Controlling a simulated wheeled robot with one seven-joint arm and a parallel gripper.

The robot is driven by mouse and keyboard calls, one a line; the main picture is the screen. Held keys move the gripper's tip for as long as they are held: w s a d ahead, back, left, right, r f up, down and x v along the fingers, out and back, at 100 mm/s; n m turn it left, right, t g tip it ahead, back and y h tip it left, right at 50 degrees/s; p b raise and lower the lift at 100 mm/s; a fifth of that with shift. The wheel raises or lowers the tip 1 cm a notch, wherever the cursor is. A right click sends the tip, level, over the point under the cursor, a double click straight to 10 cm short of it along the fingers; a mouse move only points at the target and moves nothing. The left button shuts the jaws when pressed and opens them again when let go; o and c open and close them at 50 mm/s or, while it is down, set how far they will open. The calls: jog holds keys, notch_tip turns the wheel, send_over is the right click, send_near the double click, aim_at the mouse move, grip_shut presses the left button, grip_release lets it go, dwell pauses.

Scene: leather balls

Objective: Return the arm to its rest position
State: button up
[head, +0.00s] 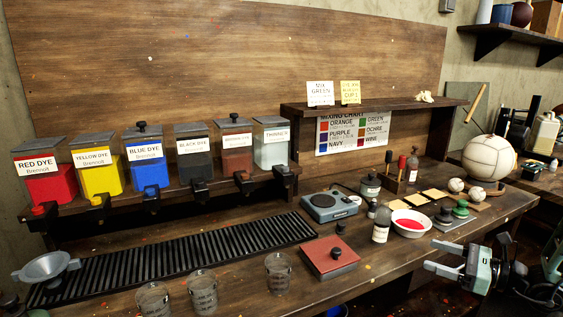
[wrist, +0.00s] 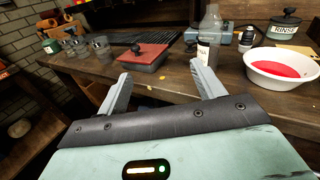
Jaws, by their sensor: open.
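My gripper (head: 447,258) is at the lower right in the head view, in front of the workbench's front edge. Its two grey fingers point left and stand wide apart with nothing between them. In the wrist view my gripper (wrist: 160,88) also shows open and empty, with the bench edge beyond the fingertips. My arm (head: 535,278) runs off the right side of the head view, folded close in, and part of it is out of frame.
The workbench (head: 400,265) holds a red-topped block (head: 330,257), a clear bottle (head: 381,226), a white bowl of red dye (head: 410,223), several glass cups and a scale (head: 328,205). Dye dispensers line the back. A large leather ball (head: 489,158) stands at the right.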

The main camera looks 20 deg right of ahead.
jog(key=s+a+r+n+g+y, duration=0.1)
jog(key=a+r+n+g+y, duration=0.15)
jog(key=a+n+g, duration=0.8)
jog(key=s+a+r+n+g+y, duration=0.1)
jog(key=a+r+n+g, duration=0.3)
jog(key=a, duration=1.1)
jog(key=s+a+r+n+h, duration=0.3)
jog(key=s+a+n+h, duration=0.9)
jog(key=n, duration=1)
jog(key=s+a, duration=0.1)
jog(key=a, duration=0.1)
jog(key=shift+a, duration=0.3)
